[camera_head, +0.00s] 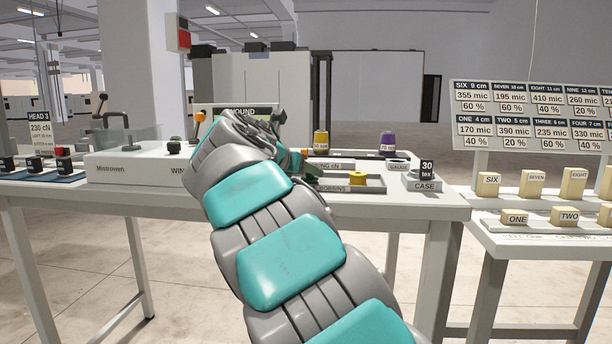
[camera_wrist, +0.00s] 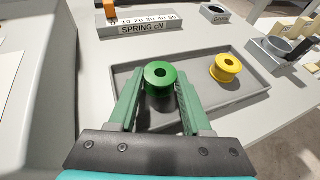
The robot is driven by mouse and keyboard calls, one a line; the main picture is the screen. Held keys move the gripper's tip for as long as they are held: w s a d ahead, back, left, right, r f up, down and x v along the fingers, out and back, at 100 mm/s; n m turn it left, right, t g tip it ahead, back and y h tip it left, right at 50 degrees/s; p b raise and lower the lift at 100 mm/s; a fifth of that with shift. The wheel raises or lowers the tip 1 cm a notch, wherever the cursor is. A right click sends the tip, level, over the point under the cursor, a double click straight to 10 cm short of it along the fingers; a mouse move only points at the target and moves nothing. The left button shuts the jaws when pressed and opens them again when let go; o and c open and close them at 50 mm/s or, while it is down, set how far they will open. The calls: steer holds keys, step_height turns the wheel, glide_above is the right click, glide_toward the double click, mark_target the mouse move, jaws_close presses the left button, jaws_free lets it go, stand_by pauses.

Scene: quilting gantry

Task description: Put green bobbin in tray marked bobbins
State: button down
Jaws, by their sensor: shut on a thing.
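The green bobbin (camera_wrist: 160,76) is upright between the two green fingers of my gripper (camera_wrist: 158,88) in the wrist view. The gripper is shut on it. The bobbin is within the outline of the grey tray (camera_wrist: 205,97), at its left part; I cannot tell whether it touches the tray floor. In the head view the tray (camera_head: 374,188) carries a front label, partly hidden, that seems to read bobbins. My arm hides much of the gripper there.
A yellow bobbin (camera_wrist: 227,68) stands in the tray, right of the green one. A spring scale block (camera_wrist: 140,25) lies behind the tray. A case block (camera_head: 424,184) is to its right. Yellow (camera_head: 321,142) and purple (camera_head: 387,142) spools stand behind.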

steer(key=shift+f, duration=0.15)
steer(key=shift+f, duration=0.15)
steer(key=shift+c, duration=1.7)
jaws_free()
steer(key=p+v, duration=0.1)
steer(key=v, duration=1.1)
